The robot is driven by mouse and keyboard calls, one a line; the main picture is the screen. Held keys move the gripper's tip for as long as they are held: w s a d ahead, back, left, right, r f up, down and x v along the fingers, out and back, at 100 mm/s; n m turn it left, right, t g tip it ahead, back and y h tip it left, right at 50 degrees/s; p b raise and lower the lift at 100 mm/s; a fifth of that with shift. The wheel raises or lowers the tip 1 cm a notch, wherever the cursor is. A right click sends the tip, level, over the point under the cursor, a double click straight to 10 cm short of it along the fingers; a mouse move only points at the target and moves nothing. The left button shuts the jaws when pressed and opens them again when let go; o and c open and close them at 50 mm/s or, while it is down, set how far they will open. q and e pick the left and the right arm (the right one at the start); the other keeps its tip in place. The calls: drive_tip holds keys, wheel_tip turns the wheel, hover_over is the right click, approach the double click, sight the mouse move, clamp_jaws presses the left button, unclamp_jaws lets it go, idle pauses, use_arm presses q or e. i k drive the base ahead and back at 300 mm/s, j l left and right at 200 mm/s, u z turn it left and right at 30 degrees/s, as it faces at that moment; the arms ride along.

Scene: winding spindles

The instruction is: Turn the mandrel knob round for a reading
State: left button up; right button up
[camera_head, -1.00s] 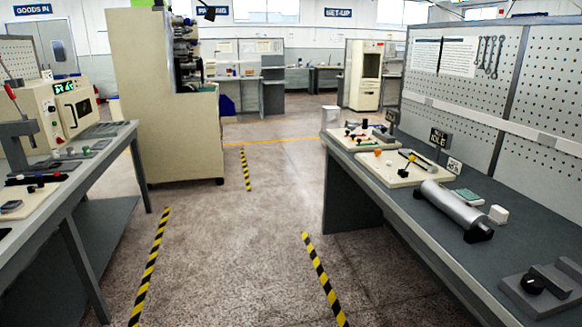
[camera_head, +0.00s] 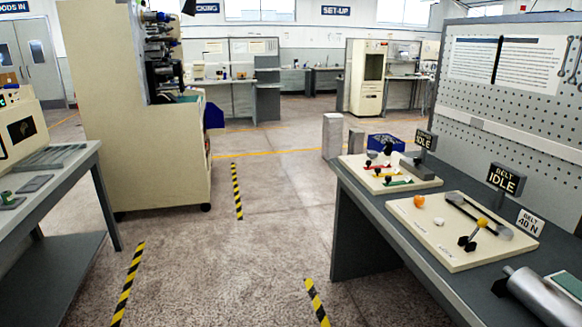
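I cannot tell for sure which knob is the mandrel knob. A silver cylinder (camera_head: 541,298) lies in a dark cradle at the lower right, partly cut off by the frame. Neither of my grippers shows.
A second cream board (camera_head: 421,183) with coloured strips and black knobs stands farther along the right bench (camera_head: 395,238). A blue crate (camera_head: 386,141) is behind it. A tall beige machine (camera_head: 100,110) and another bench (camera_head: 50,166) stand left. The striped-edged aisle floor (camera_head: 225,260) is clear.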

sight(372, 155)
drive_tip(key=i, duration=1.75)
drive_tip(key=i+z, duration=0.15)
drive_tip(key=i, duration=0.3)
drive_tip(key=i+j+z, duration=0.15)
drive_tip(key=i, duration=0.35)
drive_tip(key=i+j+z, duration=0.15)
drive_tip(key=i, duration=0.3)
